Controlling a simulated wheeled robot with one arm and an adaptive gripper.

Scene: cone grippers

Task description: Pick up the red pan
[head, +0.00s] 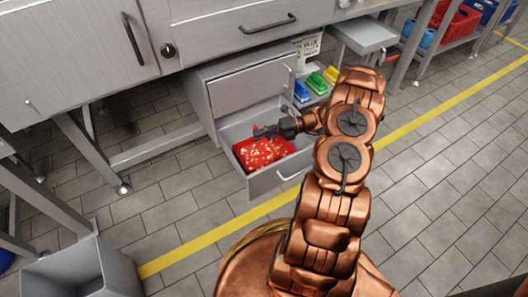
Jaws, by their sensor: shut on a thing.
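The red pan (262,153) sits in an open lower drawer (236,127) of a grey metal cabinet. Its red surface is covered with pale, speckled patches. My gripper (262,133) reaches in from the right over the drawer. Its dark fingers are at the pan's far edge and shut on it. The fingertips are small and partly hidden against the pan, so the exact grip is hard to see. The pan appears to be still inside the drawer walls.
Blue, green and yellow items (315,83) sit on a shelf right of the drawer. A closed drawer (250,86) is above it. A grey bin (82,270) stands at bottom left. Red crates (455,25) are at upper right. The tiled floor in front is clear.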

